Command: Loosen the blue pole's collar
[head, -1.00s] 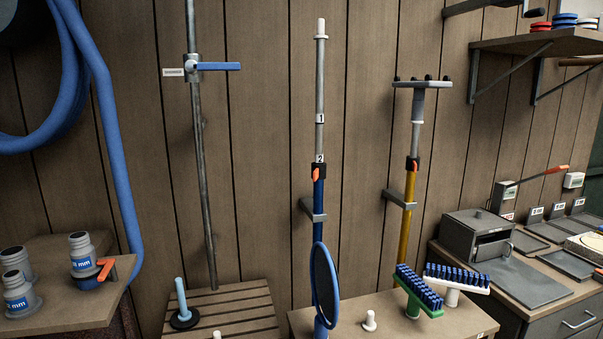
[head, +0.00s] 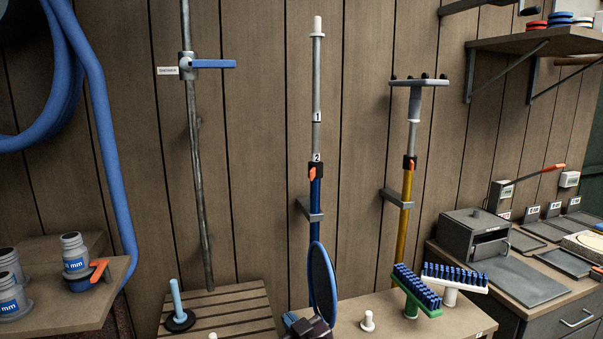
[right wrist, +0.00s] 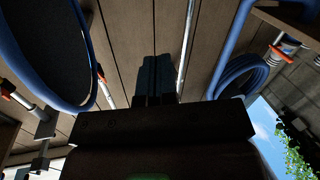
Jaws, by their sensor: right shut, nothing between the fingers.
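The blue pole (head: 315,205) stands upright against the plank wall. Its black collar (head: 313,172) carries an orange lever and sits where the grey upper tube, marked 1 and 2, enters the blue tube. A blue-rimmed oval head (head: 322,280) is at the pole's foot. My right gripper (head: 310,327) just enters at the bottom edge, well below the collar and apart from it. In the right wrist view the right gripper's dark fingers (right wrist: 154,80) are together and empty, and an orange part (right wrist: 101,74), seemingly the collar's lever, shows to their left. My left gripper is out of view.
A wall bracket (head: 310,210) holds the blue pole. A yellow pole (head: 405,205) with a similar collar stands to its right, above brush heads (head: 417,287) on a bench. A grey pipe with a blue lever (head: 215,64) is left. The space before the collar looks clear.

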